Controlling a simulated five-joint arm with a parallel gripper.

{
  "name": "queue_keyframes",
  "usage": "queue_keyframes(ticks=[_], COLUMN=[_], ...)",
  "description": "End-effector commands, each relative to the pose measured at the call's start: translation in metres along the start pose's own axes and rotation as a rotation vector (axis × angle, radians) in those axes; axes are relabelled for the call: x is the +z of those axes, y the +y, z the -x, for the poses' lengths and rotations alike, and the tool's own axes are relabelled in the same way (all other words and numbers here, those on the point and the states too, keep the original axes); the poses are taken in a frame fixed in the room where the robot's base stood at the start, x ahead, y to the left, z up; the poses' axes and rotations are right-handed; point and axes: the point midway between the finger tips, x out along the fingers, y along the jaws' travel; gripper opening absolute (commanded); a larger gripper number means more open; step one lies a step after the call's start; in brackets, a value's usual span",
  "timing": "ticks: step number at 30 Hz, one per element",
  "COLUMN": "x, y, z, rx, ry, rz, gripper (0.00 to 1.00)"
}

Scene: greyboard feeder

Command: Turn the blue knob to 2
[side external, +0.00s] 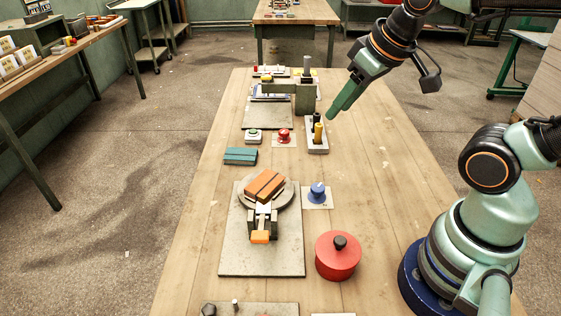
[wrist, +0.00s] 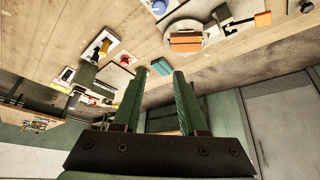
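The blue knob (side external: 317,192) stands on a pale square plate (side external: 318,204) on the table, right of the orange block on the round disc. It also shows at the top edge of the wrist view (wrist: 159,7). The setting of its pointer is too small to read. My gripper (side external: 331,115) is raised above the far right part of the table, well away from the blue knob. In the wrist view its two green fingers (wrist: 166,70) stand apart with nothing between them.
A red lidded pot (side external: 338,257) stands in front of the blue knob. An orange block (side external: 264,186) lies on a round disc to its left. A red knob (side external: 284,135), a teal block (side external: 240,156) and a holder with upright cylinders (side external: 317,147) stand farther back.

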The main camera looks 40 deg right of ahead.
Motion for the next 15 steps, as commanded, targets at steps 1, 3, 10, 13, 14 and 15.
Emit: queue_keyframes(ticks=[1, 3, 10, 13, 14, 15], x=[0.0, -0.001, -0.001, 0.001, 0.002, 0.003], y=[0.001, 0.001, 0.006, 0.008, 0.008, 0.009], z=[-0.003, -0.009, -0.048, -0.067, -0.073, -0.08], rx=[0.0, -0.001, -0.051, -0.096, -0.111, -0.132], ry=[-0.017, -0.051, -0.231, -0.306, -0.325, -0.35], rz=[0.023, 0.084, 0.435, 0.595, 0.64, 0.695], gripper=[0.65, 0.71, 0.71, 0.71, 0.71, 0.71])
